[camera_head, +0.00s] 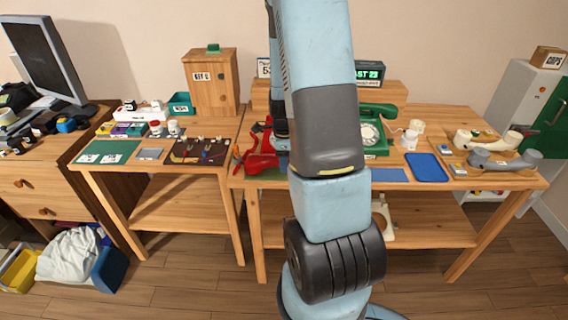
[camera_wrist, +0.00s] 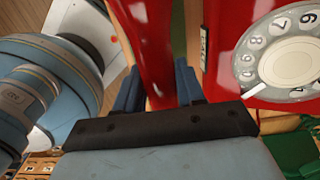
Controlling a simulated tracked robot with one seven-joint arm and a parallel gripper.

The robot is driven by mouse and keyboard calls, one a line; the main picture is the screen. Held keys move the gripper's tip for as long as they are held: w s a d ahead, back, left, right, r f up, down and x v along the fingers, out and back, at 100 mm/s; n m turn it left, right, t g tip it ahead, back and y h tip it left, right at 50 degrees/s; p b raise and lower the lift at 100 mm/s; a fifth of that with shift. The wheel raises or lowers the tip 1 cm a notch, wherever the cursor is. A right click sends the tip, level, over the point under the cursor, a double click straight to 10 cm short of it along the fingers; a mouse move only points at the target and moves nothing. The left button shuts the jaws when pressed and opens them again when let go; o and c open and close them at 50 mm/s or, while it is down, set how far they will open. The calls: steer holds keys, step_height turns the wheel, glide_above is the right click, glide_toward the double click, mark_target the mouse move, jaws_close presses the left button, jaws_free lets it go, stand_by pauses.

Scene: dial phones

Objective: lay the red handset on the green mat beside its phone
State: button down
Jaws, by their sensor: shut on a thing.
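In the wrist view my gripper (camera_wrist: 157,90) is shut on the red handset (camera_wrist: 150,40), with one blue-grey finger on each side of its grip. The red phone (camera_wrist: 225,65), with a white rotary dial, is just right of the handset. In the head view the red phone (camera_head: 262,161) stands at the left end of the right table, partly hidden by my arm. My gripper is mostly behind the arm there. A strip of green mat (camera_head: 271,174) shows at the table's front edge by the phone. I cannot tell whether the handset touches anything below it.
The green phone (camera_head: 371,130) stands right of my arm. A blue tray (camera_head: 427,167), a cream handset (camera_head: 488,139) and a grey handset (camera_head: 505,158) lie farther right. The left table holds another green mat (camera_head: 106,152) and a wooden cabinet (camera_head: 211,82).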

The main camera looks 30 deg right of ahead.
steer(key=shift+d+f, duration=0.15)
steer(key=shift+f, duration=0.45)
steer(key=c, duration=0.7)
jaws_free()
steer(key=shift+f, duration=0.1)
